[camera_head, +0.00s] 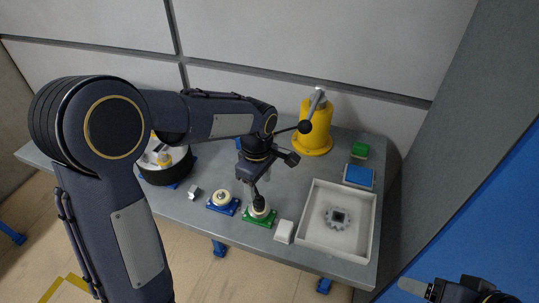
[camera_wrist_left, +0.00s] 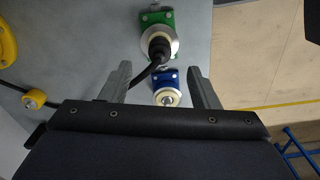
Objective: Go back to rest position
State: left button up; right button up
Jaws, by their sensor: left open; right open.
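My left gripper (camera_head: 262,185) is open and points down over the front middle of the grey table. In the left wrist view its two fingers (camera_wrist_left: 162,80) stand apart with nothing gripped between them. A black plug on a cable (camera_wrist_left: 158,48) sits on the round fitting of the green base (camera_wrist_left: 155,18), beyond the fingertips. The green base (camera_head: 260,219) is just below the left gripper in the head view. The blue base (camera_head: 222,205) with a cream fitting is beside it. My right gripper (camera_head: 415,288) is open at the lower right, partly cut off by the frame, away from the table.
A white tray (camera_head: 366,252) holding a grey gear (camera_head: 340,217) is at the table's right. A yellow machine (camera_head: 314,130) with a lever stands at the back. A black round container (camera_head: 165,175), a small grey block (camera_head: 194,192) and a white block (camera_head: 284,232) are also on the table.

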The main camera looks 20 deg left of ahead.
pick_arm(q)
jog(key=s+a+r+m+t+h, duration=0.2)
jog(key=s+m, duration=0.4)
jog(key=s, duration=0.4)
jog(key=s+a+r+m+t+h, duration=0.1)
jog(key=s+a+r+m+t, duration=0.1)
jog(key=s+m, duration=0.5)
jog(key=s+r+t, duration=0.1)
jog(key=s+r, duration=0.1)
jog(key=s, duration=0.2)
jog(key=shift+a+r+t+h, duration=0.4)
